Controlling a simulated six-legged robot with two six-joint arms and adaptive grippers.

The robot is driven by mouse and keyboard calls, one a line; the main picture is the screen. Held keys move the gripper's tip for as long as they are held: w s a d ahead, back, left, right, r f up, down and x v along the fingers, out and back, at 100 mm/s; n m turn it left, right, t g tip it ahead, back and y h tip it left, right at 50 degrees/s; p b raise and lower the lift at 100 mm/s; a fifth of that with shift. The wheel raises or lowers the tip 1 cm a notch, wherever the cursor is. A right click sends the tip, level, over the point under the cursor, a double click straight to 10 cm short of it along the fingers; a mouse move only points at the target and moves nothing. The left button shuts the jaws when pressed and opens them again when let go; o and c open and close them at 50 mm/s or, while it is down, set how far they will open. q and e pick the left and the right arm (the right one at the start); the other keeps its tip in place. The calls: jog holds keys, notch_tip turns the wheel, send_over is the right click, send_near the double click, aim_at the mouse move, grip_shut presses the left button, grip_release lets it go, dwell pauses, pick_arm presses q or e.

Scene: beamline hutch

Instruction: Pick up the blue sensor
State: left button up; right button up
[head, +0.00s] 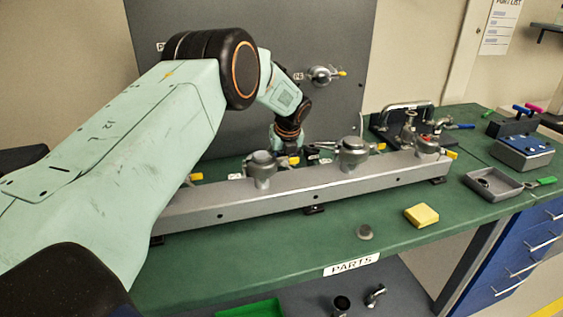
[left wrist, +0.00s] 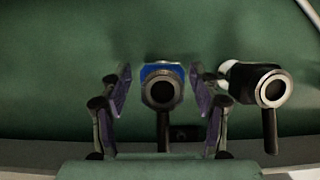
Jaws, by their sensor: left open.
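The blue sensor (left wrist: 162,71) shows in the left wrist view as a blue body with a round dark opening in a grey ring and a dark stem below. My left gripper (left wrist: 160,88) is open, with one finger on each side of the sensor and visible gaps to both. Contact does not show. In the head view my left arm reaches over the grey rail (head: 330,187), and the wrist points down behind it. The blue sensor cannot be made out there. My right gripper is in neither view.
A black and white sensor (left wrist: 258,84) stands close to the right finger in the left wrist view. In the head view the rail carries several round metal fittings. A yellow block (head: 421,215), a grey tray (head: 493,185) and a small grey knob (head: 365,232) lie on the green bench.

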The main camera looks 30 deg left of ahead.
pick_arm(q)
jog(key=shift+w+d+f, duration=0.1)
jog(key=shift+w, duration=0.05)
jog(key=c, duration=1.2)
grip_shut()
notch_tip(320, 180, up, 10)
jog(key=shift+r+p, duration=0.15)
jog(key=shift+p, duration=0.15)
